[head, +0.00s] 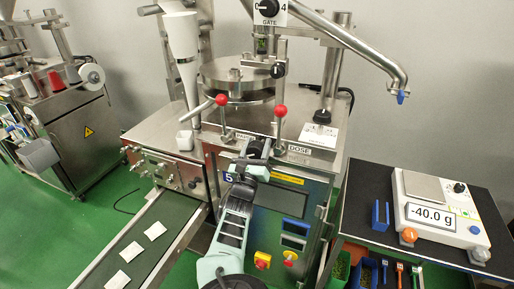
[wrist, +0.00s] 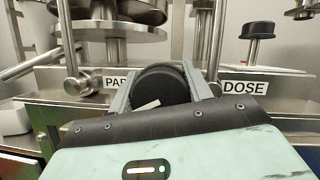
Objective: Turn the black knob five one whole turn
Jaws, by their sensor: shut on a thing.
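The black knob (wrist: 162,82) sits between the two grey fingers of my gripper (wrist: 160,92) in the wrist view. It is round, and a white mark on its face slants to the lower left. The fingers are shut on its left and right sides. In the head view my gripper (head: 257,152) is at the upper front of the steel machine, between the two lever posts. There the knob is mostly hidden by my gripper. A blue label "5" (head: 228,178) shows just left of my wrist.
Two red-ball levers (head: 280,110) (head: 221,100) stand close above my gripper. The DOSE label (head: 299,149) is to its right. A GATE knob (head: 268,8) is high up. A conveyor (head: 150,250) lies at left, and a scale (head: 440,215) reading -40.0 g at right.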

